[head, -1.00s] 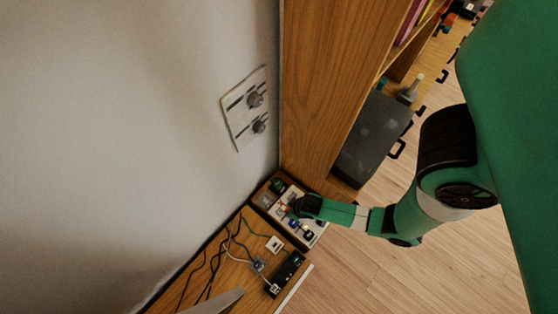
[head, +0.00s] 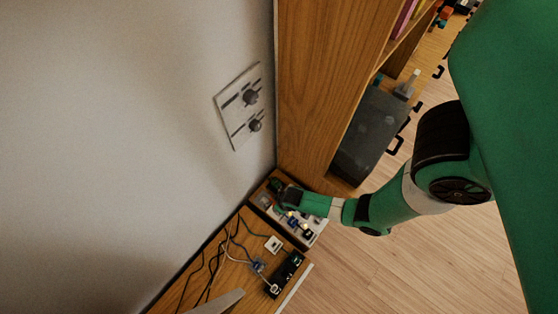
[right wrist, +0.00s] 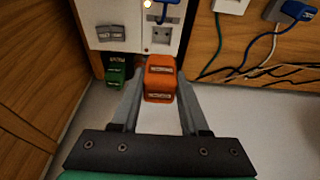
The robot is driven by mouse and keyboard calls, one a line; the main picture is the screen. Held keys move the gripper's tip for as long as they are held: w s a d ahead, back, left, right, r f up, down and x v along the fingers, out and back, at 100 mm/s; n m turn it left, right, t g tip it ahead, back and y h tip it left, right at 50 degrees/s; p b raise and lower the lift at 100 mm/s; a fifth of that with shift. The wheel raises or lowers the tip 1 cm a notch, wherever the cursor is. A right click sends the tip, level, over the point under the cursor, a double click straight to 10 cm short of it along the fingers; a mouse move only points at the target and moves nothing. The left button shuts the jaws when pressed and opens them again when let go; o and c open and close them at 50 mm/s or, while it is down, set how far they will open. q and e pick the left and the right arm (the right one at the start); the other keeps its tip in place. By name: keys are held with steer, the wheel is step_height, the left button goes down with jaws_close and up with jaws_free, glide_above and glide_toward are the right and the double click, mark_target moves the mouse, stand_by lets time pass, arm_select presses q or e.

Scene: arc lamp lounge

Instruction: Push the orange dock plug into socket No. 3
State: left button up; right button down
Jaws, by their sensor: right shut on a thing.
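My right gripper (right wrist: 160,108) is shut on the orange dock plug (right wrist: 160,72), which sits between its two fingers in the right wrist view. In the head view my right gripper (head: 284,196) is over the far end of the socket unit, near the wall, and the orange plug cannot be made out there. The pale socket panel (right wrist: 128,12) is just beyond the plug. It has an empty-looking socket (right wrist: 160,35) and a blue plug (right wrist: 165,5) above that. I cannot read socket numbers, nor tell whether the orange plug touches the panel. My left gripper is not in view.
A green plug-like block (right wrist: 115,72) is left of the orange plug. A white plug (right wrist: 231,6) and dark cables (right wrist: 268,45) lie on the wooden surface at right. A wooden cabinet (head: 330,80) and a wall plate with knobs (head: 240,105) stand nearby.

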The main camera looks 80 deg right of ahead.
steer(key=shift+f+b, duration=2.5)
steer(key=shift+f, duration=0.4)
steer(key=shift+f+b, duration=1.4)
steer(key=shift+f, duration=0.25)
steer(key=shift+c, duration=1.7)
jaws_free()
steer(key=shift+r, duration=0.1)
